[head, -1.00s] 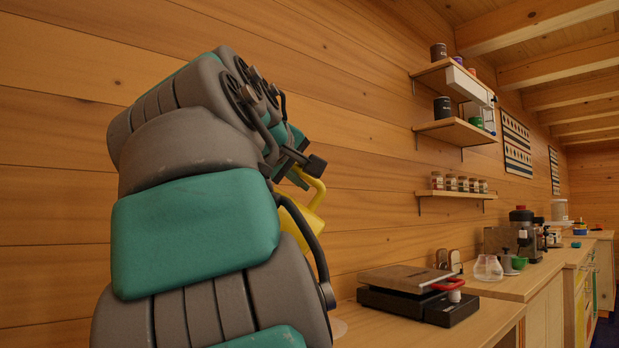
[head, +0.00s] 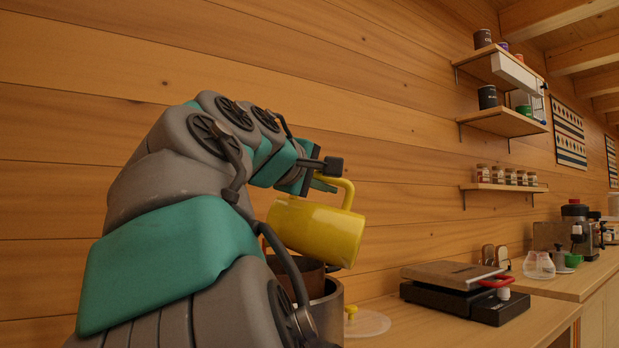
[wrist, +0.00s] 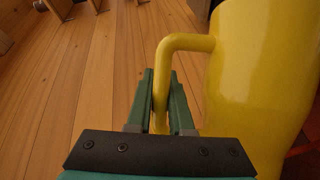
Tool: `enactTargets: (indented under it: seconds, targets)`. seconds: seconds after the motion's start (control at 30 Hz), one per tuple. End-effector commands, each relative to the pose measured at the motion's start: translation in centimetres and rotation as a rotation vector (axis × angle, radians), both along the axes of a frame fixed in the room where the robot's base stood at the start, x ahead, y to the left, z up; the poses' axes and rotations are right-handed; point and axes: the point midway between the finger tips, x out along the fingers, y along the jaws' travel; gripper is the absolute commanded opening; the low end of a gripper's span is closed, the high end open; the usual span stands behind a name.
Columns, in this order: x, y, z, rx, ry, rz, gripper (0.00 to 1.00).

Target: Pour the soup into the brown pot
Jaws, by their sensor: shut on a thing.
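A yellow mug (head: 316,231) hangs tilted far over, nearly on its side, with its handle on top. My gripper (head: 320,172) is shut on that handle. In the wrist view the two fingers (wrist: 161,92) clasp the handle, and the yellow mug body (wrist: 262,80) stands to their right. A brown pot (head: 296,277) shows in part below the mug, half hidden by my arm. The mug is above it, toward its right side. No soup is visible, and the inside of the pot is hidden.
A clear lid with a yellow knob (head: 351,312) lies on the counter (head: 400,335). A black press with a red handle (head: 465,292) stands farther right. The plank wall rises behind.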

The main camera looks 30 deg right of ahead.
Motion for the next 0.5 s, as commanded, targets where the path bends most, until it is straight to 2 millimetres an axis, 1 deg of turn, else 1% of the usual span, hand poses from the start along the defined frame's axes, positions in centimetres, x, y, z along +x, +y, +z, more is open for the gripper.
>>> enactTargets:
  seconds: [0.23, 0.5]
  targets:
    - [0.4, 0.7, -0.2, -0.056, 0.046, 0.0, 0.0]
    - [1.1, 1.4, 0.3, -0.111, 0.096, 0.001, 0.0]
